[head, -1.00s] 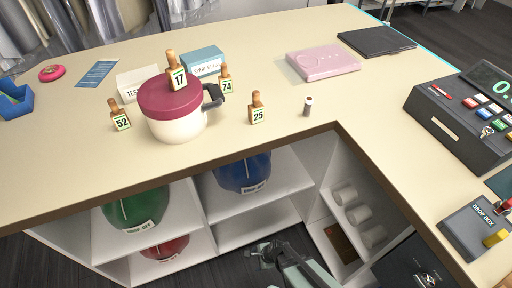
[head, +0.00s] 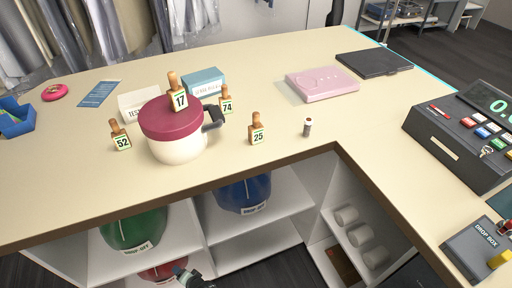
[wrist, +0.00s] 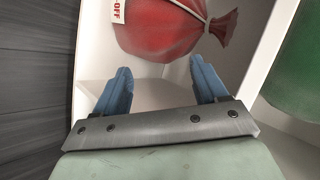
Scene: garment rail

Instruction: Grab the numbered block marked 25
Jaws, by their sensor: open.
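The numbered block marked 25 (head: 257,130) stands upright on the counter, right of the cream pot with the dark red lid (head: 178,138). It is a wooden block with a knob top and a number plate. Similar blocks are 17 (head: 178,97) on the pot's lid, 74 (head: 226,101) behind the dark handle, and 52 (head: 120,137) left of the pot. My gripper (wrist: 158,88) is open and empty in the wrist view, below the counter and facing the shelves. In the head view only a bit of my arm shows at the bottom edge. Block 25 is not in the wrist view.
The counter's front edge (head: 190,189) lies between the lower shelves and the blocks. A red bag (wrist: 160,30) is ahead of my fingers. A pink case (head: 322,84) and a cash register (head: 460,135) are farther right.

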